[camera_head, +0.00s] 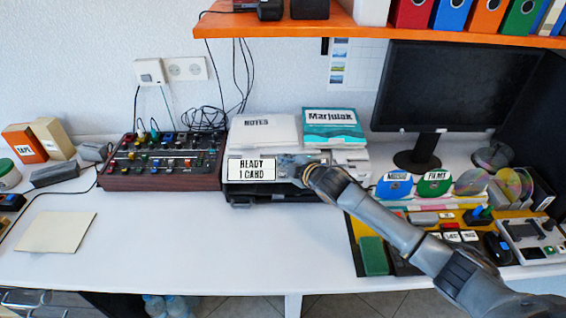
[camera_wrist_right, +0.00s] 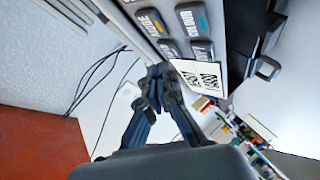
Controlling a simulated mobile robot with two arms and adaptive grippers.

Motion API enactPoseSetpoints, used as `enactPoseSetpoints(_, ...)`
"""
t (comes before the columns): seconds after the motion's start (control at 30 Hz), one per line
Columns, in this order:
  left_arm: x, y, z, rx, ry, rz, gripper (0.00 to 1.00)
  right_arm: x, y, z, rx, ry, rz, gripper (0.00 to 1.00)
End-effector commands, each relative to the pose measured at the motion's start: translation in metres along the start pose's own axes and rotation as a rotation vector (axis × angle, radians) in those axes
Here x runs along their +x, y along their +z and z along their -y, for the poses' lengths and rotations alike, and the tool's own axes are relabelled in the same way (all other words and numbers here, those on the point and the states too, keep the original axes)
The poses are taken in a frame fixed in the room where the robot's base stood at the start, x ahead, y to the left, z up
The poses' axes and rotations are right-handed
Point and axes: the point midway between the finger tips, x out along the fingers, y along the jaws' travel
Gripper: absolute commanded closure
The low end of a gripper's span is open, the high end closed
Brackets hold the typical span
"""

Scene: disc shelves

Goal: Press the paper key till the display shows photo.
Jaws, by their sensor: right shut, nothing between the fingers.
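The printer (camera_head: 232,190) stands on the white desk against the wall. Several dark keys (camera_wrist_right: 192,19) with labels sit beside the display there. Their labels are rotated and hard to read, so I cannot tell which is the paper key. My right gripper (camera_head: 304,168) is at the printer's front panel, just right of the display. Its fingertips (camera_wrist_right: 158,70) are together and empty, close to the keys. I cannot tell whether they touch one. My left gripper is out of view.
Notes (camera_head: 265,132) and a teal-labelled box (camera_head: 333,126) lie on the printer. A mixer (camera_head: 163,163) stands left of it. A monitor (camera_head: 440,88), disc sleeves (camera_head: 434,184) and a yellow mat (camera_head: 357,246) are at right. The front-left desk is mostly clear.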

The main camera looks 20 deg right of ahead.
Motion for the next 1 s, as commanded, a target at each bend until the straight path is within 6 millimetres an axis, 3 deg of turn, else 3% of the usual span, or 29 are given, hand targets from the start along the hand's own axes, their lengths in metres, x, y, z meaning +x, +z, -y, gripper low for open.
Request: enactPoseSetpoints(1.0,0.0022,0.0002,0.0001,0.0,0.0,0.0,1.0,0.0059,0.004,0.0041,0.0,0.0,-0.001,1.0)
